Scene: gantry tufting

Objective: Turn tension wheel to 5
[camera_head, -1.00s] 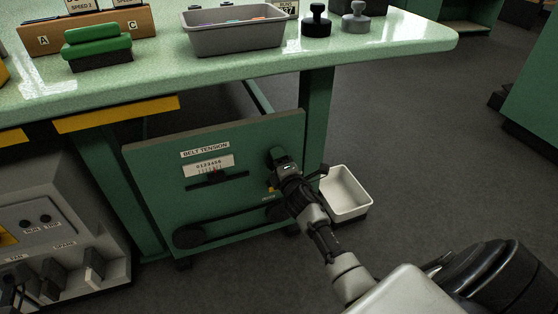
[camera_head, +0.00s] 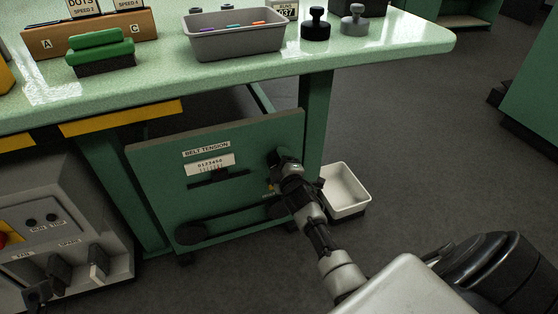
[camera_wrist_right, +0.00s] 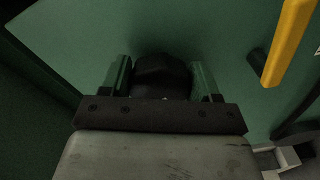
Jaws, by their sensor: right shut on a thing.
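The green belt tension panel (camera_head: 150,185) hangs under the table. Its scale plate (camera_head: 209,165) carries a row of digits, with a dark slot and pointer below; the exact reading is too small to tell. My right gripper (camera_head: 282,162) is at the panel's upper right, over the tension wheel, which my gripper mostly hides in the head view. In the right wrist view the dark round wheel (camera_wrist_right: 162,75) sits between my two green-tipped fingers, which are shut on it. My left gripper is not in view.
A white bin (camera_head: 346,190) stands on the floor right of the panel. A grey control box (camera_head: 75,225) with switches is at the left. The table (camera_head: 390,45) above holds a grey tray (camera_head: 235,43) and stamps. A yellow bar (camera_wrist_right: 287,40) shows near the wheel. Floor at right is clear.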

